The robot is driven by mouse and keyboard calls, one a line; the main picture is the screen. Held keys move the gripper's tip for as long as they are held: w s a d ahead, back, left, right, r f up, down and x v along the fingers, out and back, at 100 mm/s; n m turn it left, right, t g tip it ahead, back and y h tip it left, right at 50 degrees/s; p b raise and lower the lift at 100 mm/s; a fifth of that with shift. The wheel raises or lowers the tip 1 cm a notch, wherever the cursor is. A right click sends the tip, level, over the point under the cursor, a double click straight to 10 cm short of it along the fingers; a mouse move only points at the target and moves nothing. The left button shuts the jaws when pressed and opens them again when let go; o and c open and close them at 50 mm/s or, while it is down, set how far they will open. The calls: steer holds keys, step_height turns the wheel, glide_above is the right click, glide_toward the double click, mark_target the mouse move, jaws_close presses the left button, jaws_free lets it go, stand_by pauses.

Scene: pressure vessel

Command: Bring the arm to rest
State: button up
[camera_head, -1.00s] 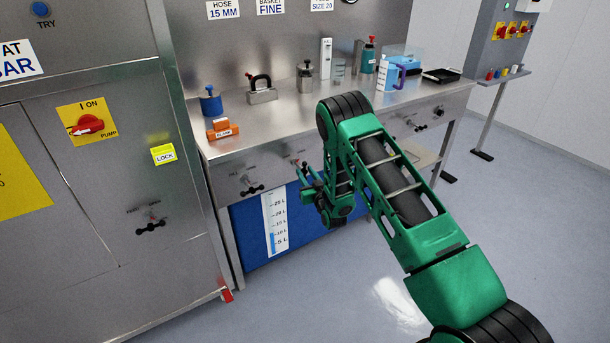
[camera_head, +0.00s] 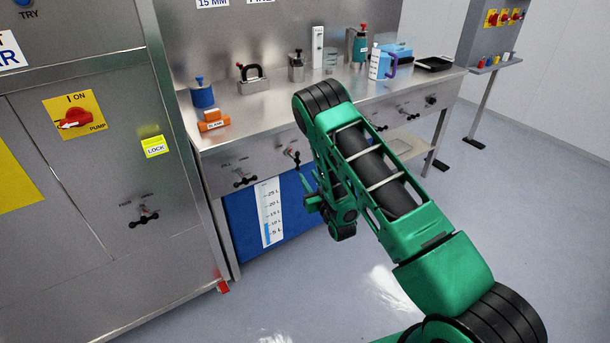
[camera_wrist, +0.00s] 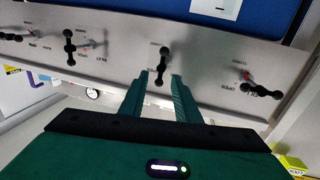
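My green arm (camera_head: 385,180) reaches forward, bent at the elbow, in the head view. My gripper (camera_head: 307,188) hangs in front of the bench, below its valve panel and right of the level scale. In the wrist view my gripper (camera_wrist: 161,75) has its two fingers apart with nothing held between them. A black valve handle (camera_wrist: 163,62) shows just beyond the fingertips, against the steel panel. Whether the fingers touch it is hard to tell there. In the head view a valve handle (camera_head: 291,156) stands clear of the gripper, up and to the left.
A steel cabinet (camera_head: 90,220) stands left. Floor (camera_head: 480,220) is free at right.

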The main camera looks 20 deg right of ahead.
steer(key=s+d+r+m+g+h, duration=0.35)
steer(key=d+r+g, duration=0.25)
steer(key=d+r, duration=0.65)
steer(key=s+d+r+m+g+h, duration=0.1)
steer(key=s+d+r+g, duration=0.2)
steer(key=s, duration=0.5)
steer(key=s+d+r+m+g, duration=0.15)
steer(key=s+d+r, duration=0.25)
steer(key=s, duration=0.5)
steer(key=s+a+r+m+g+y, duration=0.1)
steer(key=s+a+r+g, duration=0.1)
steer(key=s, duration=1.4)
steer(key=s+a+r+m+g+y, duration=0.1)
steer(key=s+r+g, duration=0.3)
steer(key=s, duration=1.2)
steer(key=shift+a+r+g, duration=0.2)
steer(key=shift+a+g, duration=0.35)
steer(key=shift+g, duration=0.1)
steer(key=shift+w+y, duration=0.1)
steer(key=shift+y, duration=0.15)
